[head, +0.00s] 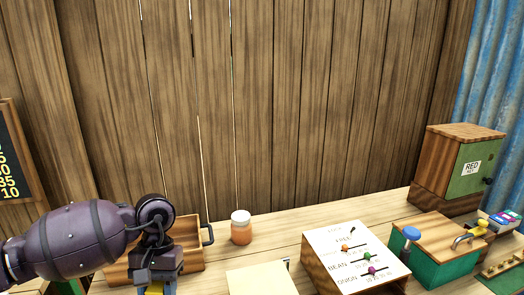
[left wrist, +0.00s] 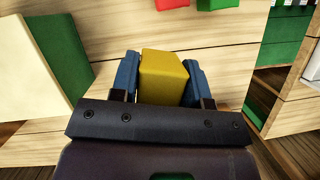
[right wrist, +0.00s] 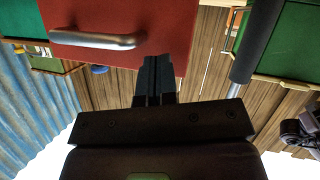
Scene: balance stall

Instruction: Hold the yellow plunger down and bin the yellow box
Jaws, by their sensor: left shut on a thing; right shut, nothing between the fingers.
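The yellow box (left wrist: 163,75) is between the two blue fingers of my left gripper (left wrist: 162,72) in the left wrist view, with pale wood behind it. In the head view my left gripper (head: 155,284) is at the bottom left, in front of a wooden tray, and a bit of yellow (head: 154,291) shows at it.
A blue plunger (head: 411,233) stands on a green box with a wooden lid (head: 440,236). A slider board (head: 340,252), an orange jar (head: 241,232) and an open wooden tray (head: 188,230) stand on the counter. A red panel (right wrist: 110,58) with a metal handle (right wrist: 98,40) is close to my right gripper.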

